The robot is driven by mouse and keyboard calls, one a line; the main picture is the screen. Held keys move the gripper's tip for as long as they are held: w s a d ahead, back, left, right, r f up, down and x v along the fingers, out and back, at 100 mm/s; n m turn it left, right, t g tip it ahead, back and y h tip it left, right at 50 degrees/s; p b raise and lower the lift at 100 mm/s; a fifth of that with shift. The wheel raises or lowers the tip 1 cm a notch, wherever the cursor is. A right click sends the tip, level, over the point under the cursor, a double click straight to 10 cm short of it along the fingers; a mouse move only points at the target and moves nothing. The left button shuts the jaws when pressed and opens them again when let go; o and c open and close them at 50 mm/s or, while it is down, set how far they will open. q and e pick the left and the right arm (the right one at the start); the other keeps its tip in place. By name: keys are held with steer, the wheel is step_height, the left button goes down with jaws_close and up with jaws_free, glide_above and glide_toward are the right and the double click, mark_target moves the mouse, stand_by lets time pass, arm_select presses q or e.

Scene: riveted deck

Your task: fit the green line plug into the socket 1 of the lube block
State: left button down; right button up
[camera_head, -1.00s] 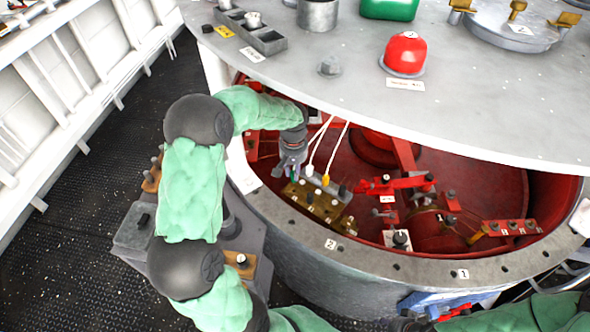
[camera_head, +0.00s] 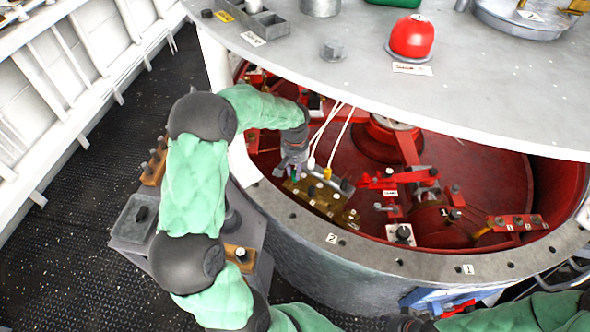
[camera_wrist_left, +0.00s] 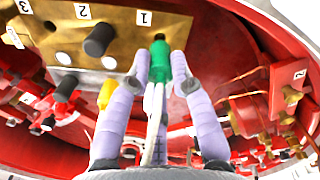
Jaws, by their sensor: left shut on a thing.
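My left gripper (camera_head: 292,168) is shut on the green line plug (camera_wrist_left: 160,66), with one finger on each side of it in the left wrist view. A white line runs back from the plug between the fingers. The brass lube block (camera_wrist_left: 63,38) carries labels 1, 2 and 3. The plug's dark front end is at the block, just below label 1 (camera_wrist_left: 144,18); I cannot tell how deep it sits in socket 1, which it hides. In the head view the lube block (camera_head: 322,200) lies inside the red well, under the gripper.
A yellow plug (camera_wrist_left: 107,92) is beside the left finger, and a black knob (camera_wrist_left: 98,40) stands near label 2. White lines hang close to the gripper. The deck plate (camera_head: 480,90) overhangs the red well. Red valve fittings (camera_head: 400,180) stand to the right.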

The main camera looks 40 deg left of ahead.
arm_select(q)
steer(key=shift+f+b, duration=0.8)
steer(key=shift+f, duration=0.55)
stand_by(0.8)
steer(key=c, duration=1)
jaws_free()
steer(key=shift+r, duration=0.1)
step_height(320, 180, up, 12)
steer(key=shift+f, duration=0.1)
